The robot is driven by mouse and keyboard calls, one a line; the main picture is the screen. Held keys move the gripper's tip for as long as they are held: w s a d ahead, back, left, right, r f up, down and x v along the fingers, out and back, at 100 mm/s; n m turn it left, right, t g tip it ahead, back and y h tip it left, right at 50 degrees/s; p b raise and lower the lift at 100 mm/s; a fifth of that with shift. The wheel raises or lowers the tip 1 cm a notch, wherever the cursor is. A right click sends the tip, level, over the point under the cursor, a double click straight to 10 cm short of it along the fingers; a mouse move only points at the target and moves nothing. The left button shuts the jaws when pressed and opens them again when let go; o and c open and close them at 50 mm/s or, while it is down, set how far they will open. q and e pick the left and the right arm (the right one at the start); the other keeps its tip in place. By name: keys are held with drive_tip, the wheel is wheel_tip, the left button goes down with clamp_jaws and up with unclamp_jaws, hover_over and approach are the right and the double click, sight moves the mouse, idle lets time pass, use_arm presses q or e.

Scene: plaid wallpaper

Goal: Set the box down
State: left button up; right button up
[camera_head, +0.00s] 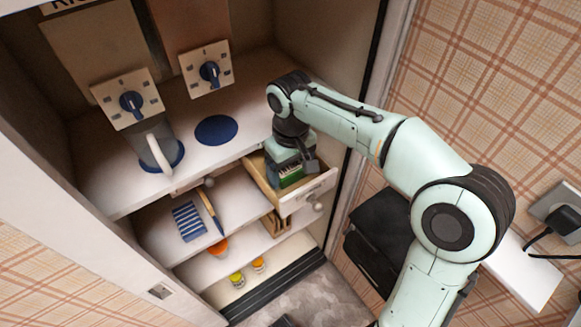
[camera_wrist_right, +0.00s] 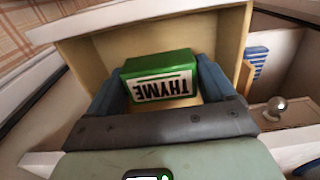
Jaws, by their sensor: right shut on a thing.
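The box is green with a white label reading THYME, upside down in the right wrist view (camera_wrist_right: 160,85). My right gripper (camera_wrist_right: 160,88) is shut on it, with a blue finger on each side. The box is in or just over the open wooden drawer (camera_wrist_right: 215,40); I cannot tell whether it touches the drawer floor. In the head view the green box (camera_head: 291,177) shows below my right gripper (camera_head: 292,168), partly hidden by it. The drawer's white front (camera_head: 308,193) is pulled out from the cabinet. My left gripper is not in view.
Above the drawer is a white shelf with a blue disc (camera_head: 216,130) and a clear jug (camera_head: 155,150). A blue striped cloth (camera_head: 189,222) lies on a lower shelf, with small jars (camera_head: 236,280) below. A round knob (camera_wrist_right: 274,106) is right of the drawer in the wrist view.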

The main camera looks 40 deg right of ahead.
sight(291, 169)
drive_tip(key=o, duration=0.9)
drive_tip(key=shift+f, duration=0.15)
drive_tip(key=shift+c, duration=0.2)
wheel_tip(291, 169, up, 12)
drive_tip(key=p, duration=0.3)
drive_tip(key=shift+r, duration=0.2)
